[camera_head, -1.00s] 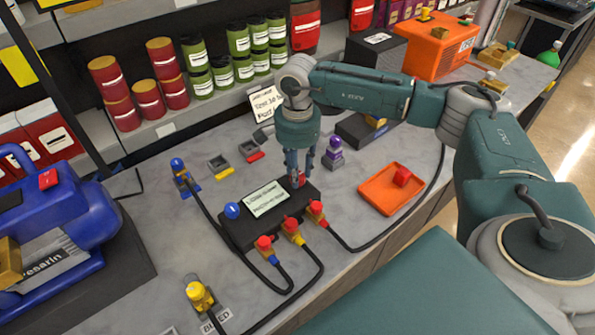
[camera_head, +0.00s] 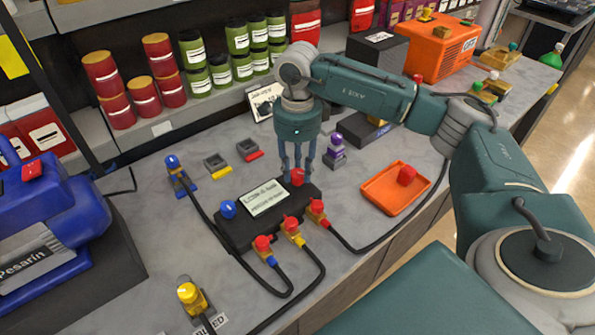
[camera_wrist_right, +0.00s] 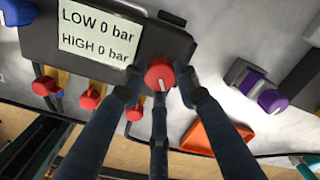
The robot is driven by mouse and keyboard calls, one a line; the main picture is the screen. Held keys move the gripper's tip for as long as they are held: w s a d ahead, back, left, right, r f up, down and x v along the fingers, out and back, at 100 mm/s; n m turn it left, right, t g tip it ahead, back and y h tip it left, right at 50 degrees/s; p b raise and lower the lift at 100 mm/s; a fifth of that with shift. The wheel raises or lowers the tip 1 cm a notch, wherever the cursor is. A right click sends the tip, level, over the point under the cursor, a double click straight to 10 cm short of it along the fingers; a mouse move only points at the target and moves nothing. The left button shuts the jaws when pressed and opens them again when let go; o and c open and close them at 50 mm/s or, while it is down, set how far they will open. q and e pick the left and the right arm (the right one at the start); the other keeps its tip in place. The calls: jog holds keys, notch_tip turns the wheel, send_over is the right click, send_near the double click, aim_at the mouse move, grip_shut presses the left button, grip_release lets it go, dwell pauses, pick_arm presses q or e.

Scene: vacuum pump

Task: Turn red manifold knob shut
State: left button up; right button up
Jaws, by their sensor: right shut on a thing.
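The red manifold knob (camera_head: 297,176) sits on the right end of the black manifold (camera_head: 238,233), beside the display. It also shows in the right wrist view (camera_wrist_right: 160,74), with its white mark pointing down in that picture. My right gripper (camera_head: 297,167) comes down from above, its fingers closed around the knob; in the wrist view its fingertips (camera_wrist_right: 160,91) touch or nearly touch the knob's sides. The display (camera_wrist_right: 96,35) reads LOW 0 bar and HIGH 0 bar. A blue knob (camera_head: 228,208) is on the manifold's left end. My left gripper is not in view.
Hoses run from red and yellow fittings (camera_head: 292,227) on the manifold's front. An orange tray (camera_head: 378,203) with a red cap lies to the right. A purple-topped fitting (camera_head: 336,145) stands close behind the gripper. A blue pump (camera_head: 65,225) is at left.

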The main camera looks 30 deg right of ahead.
aim_at(298, 172)
jog(key=m+b, duration=0.1)
jog(key=m, duration=0.2)
jog(key=shift+m, duration=0.4)
jog(key=shift+w+r+m, duration=0.1)
jog(key=shift+m, duration=1.6)
jog(key=o, duration=1.2)
jog(key=shift+c, duration=0.2)
jog(key=shift+r, duration=0.1)
notch_tip(298, 172, up, 12)
